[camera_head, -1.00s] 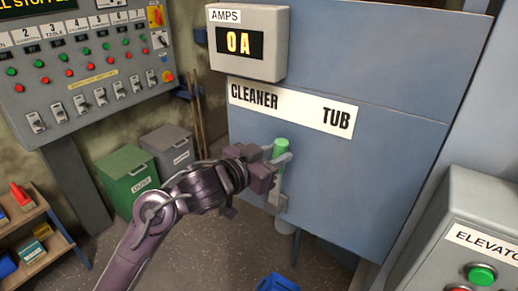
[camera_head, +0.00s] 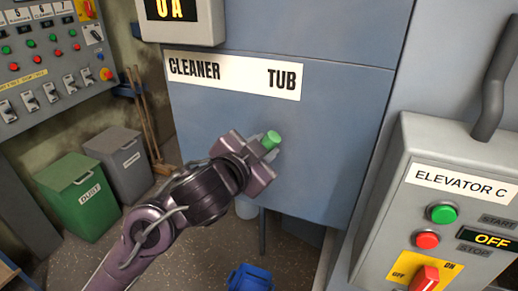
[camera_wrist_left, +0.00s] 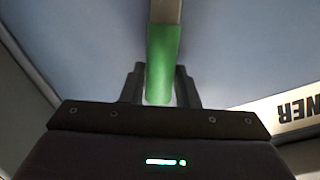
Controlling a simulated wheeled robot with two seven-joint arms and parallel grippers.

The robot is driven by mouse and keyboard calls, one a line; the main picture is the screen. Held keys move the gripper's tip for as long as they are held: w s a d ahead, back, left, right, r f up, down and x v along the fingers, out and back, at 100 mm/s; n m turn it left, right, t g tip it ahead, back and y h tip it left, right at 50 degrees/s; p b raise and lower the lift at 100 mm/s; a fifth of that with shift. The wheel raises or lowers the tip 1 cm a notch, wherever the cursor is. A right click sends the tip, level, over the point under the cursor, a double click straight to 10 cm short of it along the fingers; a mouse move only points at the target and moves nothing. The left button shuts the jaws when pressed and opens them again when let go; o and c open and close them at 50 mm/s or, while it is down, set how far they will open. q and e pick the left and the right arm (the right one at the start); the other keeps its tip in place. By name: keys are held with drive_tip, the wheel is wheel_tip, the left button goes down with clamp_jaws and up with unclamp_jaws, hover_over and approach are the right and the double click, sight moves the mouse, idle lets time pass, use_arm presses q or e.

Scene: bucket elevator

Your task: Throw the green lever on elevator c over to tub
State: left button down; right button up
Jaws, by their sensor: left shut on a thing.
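The lever's green grip (camera_head: 271,140) stands out from the blue elevator panel, below the left part of the word TUB, and leans to the right. My left gripper (camera_head: 262,165) is shut on the lever; it hides the shaft and pivot in the head view. In the left wrist view the green grip (camera_wrist_left: 163,62) lies between the two dark fingers (camera_wrist_left: 160,88), with a grey shaft beyond it. The white CLEANER / TUB sign (camera_head: 240,77) is above the lever. My right gripper is not in view.
A grey ELEVATOR C box (camera_head: 440,215) with green and red buttons and an OFF display stands at right. An amps meter (camera_head: 180,20) is above the sign. Green (camera_head: 80,195) and grey (camera_head: 125,165) bins stand left; a blue object (camera_head: 250,278) is below.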

use_arm(q)
drive_tip(key=shift+d+f, duration=0.1)
drive_tip(key=shift+f, duration=0.05)
drive_tip(key=c, duration=1.5)
unclamp_jaws()
drive_tip(key=o, duration=0.4)
drive_tip(key=shift+d, duration=0.1)
drive_tip(key=p+v, duration=0.1)
drive_tip(key=v, duration=0.7)
